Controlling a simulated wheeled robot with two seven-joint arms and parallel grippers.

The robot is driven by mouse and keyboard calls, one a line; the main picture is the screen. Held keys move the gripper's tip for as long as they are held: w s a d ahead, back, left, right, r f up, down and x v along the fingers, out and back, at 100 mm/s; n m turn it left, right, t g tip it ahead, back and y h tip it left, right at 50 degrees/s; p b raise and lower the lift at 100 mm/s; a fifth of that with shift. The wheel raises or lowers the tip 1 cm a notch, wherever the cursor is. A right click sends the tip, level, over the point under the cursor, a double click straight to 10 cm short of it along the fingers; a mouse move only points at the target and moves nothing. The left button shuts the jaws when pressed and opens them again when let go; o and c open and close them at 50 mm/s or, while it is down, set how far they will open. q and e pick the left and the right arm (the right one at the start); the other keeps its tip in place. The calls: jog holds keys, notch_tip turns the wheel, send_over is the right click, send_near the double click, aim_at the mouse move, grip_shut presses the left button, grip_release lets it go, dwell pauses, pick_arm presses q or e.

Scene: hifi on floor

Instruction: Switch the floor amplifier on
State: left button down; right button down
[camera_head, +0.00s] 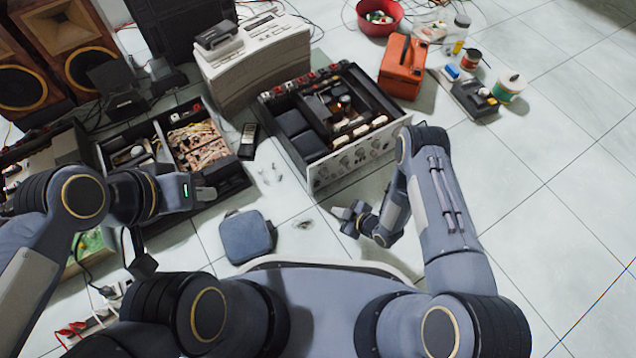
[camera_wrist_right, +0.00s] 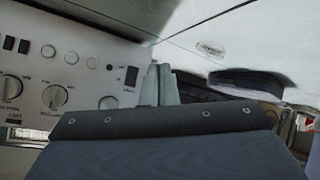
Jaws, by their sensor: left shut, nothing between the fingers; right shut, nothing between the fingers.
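The floor amplifier (camera_head: 360,160) is an open-topped unit with a silver front panel of knobs, at the centre of the head view. In the right wrist view its panel (camera_wrist_right: 75,75) is at the left, with round knobs, small buttons and a black rectangular switch (camera_wrist_right: 131,76). My right gripper (camera_head: 340,213) is shut and empty, low in front of the panel. Its fingertips (camera_wrist_right: 158,70) appear just right of the black switch; I cannot tell whether they touch. My left gripper (camera_head: 207,193) is shut and empty, over an open unit at the left.
A beige machine (camera_head: 255,60) stands behind the amplifier, and an orange box (camera_head: 403,67) beside it. A blue-grey pouch (camera_head: 247,237) lies on the floor between my arms. Open chassis (camera_head: 225,180) and cables crowd the left. The tiled floor at the right is clear.

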send_near(316, 186)
jog(key=shift+s+f+b+x, duration=0.15)
jog(key=shift+x, duration=1.1)
jog(key=shift+s+f+b+x, duration=0.15)
jog(key=shift+f+x, duration=0.05)
jog(key=shift+x, duration=1)
jog(key=shift+w, duration=0.15)
jog(key=shift+w+a, duration=0.2)
jog(key=shift+w+a, duration=0.15)
jog(key=shift+w, duration=0.1)
dwell(0.6)
jog(key=shift+s, duration=0.15)
jog(key=shift+s+d, duration=0.45)
jog(key=shift+s+d+f+p, duration=0.1)
jog(key=shift+s+d+p, duration=0.1)
jog(key=shift+s+d, duration=0.4)
jog(key=shift+s+d+f+p, duration=0.2)
jog(key=shift+s+d, duration=0.15)
jog(key=shift+s, duration=0.4)
jog(key=shift+s+d+f+p, duration=0.1)
jog(key=shift+s+d+p, duration=0.1)
jog(key=shift+s+d, duration=0.4)
jog(key=shift+s+a, duration=0.1)
